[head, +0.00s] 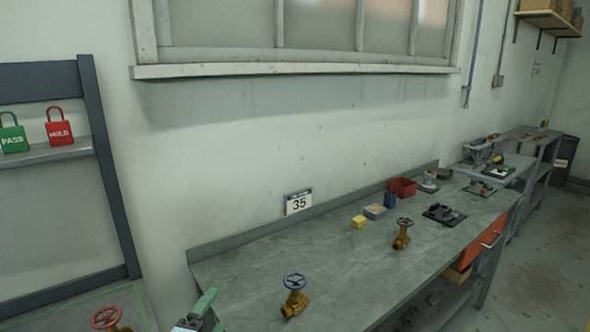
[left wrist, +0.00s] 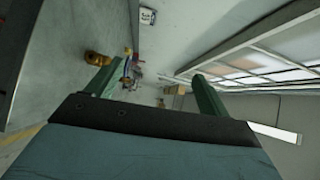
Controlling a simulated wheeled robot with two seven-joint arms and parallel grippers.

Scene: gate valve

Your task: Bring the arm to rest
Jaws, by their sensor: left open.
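My left gripper (head: 205,312) shows at the bottom edge of the head view, left of the blue-wheeled gate valve. In the left wrist view its two green fingers stand wide apart (left wrist: 155,88) with nothing between them. A brass gate valve with a blue handwheel (head: 294,290) stands on the workbench (head: 240,275). A second brass valve with a dark handwheel (head: 402,235) stands further along the bench. A third valve with a red handwheel (head: 107,318) is cut off at the lower left. My right gripper is not in view.
A green PASS padlock (head: 12,138) and a red HOLD padlock (head: 60,132) are on the left rack's shelf. A yellow block (head: 359,221), a red bin (head: 403,188) and a dark tray (head: 444,214) lie further back on the bench. A 35 sign (head: 298,202) stands at the wall.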

